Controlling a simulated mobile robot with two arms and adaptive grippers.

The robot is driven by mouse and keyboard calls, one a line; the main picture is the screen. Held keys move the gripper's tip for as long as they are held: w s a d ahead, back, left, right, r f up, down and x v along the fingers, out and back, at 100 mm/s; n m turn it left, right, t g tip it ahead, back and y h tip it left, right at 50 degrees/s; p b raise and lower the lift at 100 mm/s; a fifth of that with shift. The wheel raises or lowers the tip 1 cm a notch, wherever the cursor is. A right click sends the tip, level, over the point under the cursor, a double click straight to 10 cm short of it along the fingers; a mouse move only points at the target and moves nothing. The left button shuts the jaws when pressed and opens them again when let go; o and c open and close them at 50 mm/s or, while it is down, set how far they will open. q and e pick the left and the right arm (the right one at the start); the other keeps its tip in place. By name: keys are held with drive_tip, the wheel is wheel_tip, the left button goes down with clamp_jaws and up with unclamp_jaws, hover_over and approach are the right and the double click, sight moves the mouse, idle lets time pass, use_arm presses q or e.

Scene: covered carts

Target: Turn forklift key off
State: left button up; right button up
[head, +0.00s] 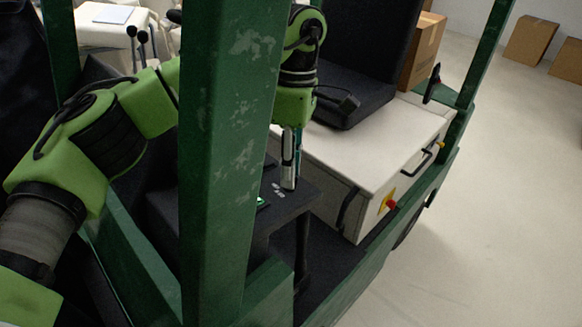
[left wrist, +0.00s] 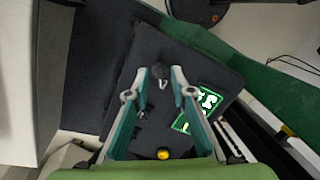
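My left gripper (head: 289,186) points down over the black dashboard panel (head: 292,207) of the green forklift. In the left wrist view the left gripper (left wrist: 159,70) is open, with its two fingers apart. Between the fingertips is a small dark round part with a light metallic piece, which looks like the key (left wrist: 162,84). I cannot tell whether either finger touches it or which way it is turned. In the head view the key is not clear, as the gripper and green post cover part of the panel. My right gripper is not in view.
A lit green display (left wrist: 205,100) and a yellow button (left wrist: 163,154) are on the panel. A green post (head: 228,150) stands in front of my left arm. A black seat (head: 352,95) and pale housing with a red button (head: 391,204) lie beyond. Open floor is at right.

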use_arm(q)
drive_tip(key=shift+s+f, duration=0.15)
drive_tip(key=shift+f, duration=0.4)
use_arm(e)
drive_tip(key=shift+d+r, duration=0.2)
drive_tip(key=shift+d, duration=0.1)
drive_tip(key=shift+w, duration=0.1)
use_arm(q)
clamp_jaws()
